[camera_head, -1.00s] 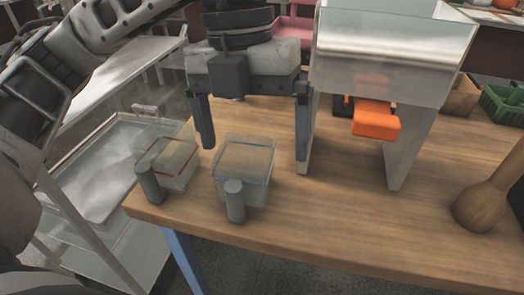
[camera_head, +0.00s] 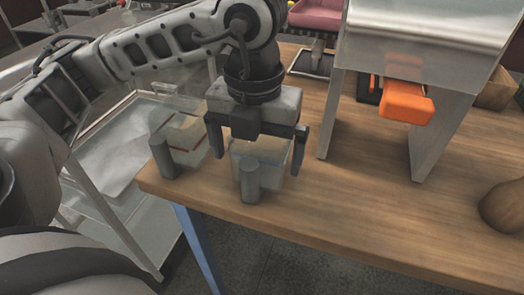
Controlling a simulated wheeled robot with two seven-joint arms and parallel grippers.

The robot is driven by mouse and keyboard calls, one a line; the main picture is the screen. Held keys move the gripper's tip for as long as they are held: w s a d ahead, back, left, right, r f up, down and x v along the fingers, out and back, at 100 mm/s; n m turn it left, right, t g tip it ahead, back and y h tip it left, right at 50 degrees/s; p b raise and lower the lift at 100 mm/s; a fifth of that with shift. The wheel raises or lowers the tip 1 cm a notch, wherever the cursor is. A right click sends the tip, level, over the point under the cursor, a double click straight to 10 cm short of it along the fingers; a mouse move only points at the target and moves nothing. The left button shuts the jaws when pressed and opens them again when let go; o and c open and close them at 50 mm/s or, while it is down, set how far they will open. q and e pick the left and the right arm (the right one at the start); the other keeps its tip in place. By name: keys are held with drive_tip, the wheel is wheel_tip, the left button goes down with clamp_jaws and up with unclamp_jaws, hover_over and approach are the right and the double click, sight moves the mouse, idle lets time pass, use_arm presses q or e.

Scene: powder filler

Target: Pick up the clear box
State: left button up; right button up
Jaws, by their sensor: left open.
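A clear box (camera_head: 275,178) with a grey cylindrical handle stands on the wooden table near its front left. A second clear box (camera_head: 188,145) with a red line and a similar grey handle stands left of it, at the table corner. My left gripper (camera_head: 258,156) is open above the first box, pointing down. One finger is on the left side of this box and one on its right, around its upper part. The gripper body hides the box's top rear. Whether the fingers touch the box I cannot tell. My right gripper is out of view.
A metal filler stand (camera_head: 420,45) with an orange part (camera_head: 405,102) stands right of the gripper. A round wooden object (camera_head: 505,208) is at the right edge. A metal cart (camera_head: 105,180) is left of the table (camera_head: 350,215), whose front middle is clear.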

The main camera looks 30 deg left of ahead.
use_arm(q)
drive_tip(key=shift+s+a+f, duration=0.1)
drive_tip(key=shift+f, duration=1.85)
drive_tip(key=c, duration=1)
drive_tip(key=shift+r, duration=0.1)
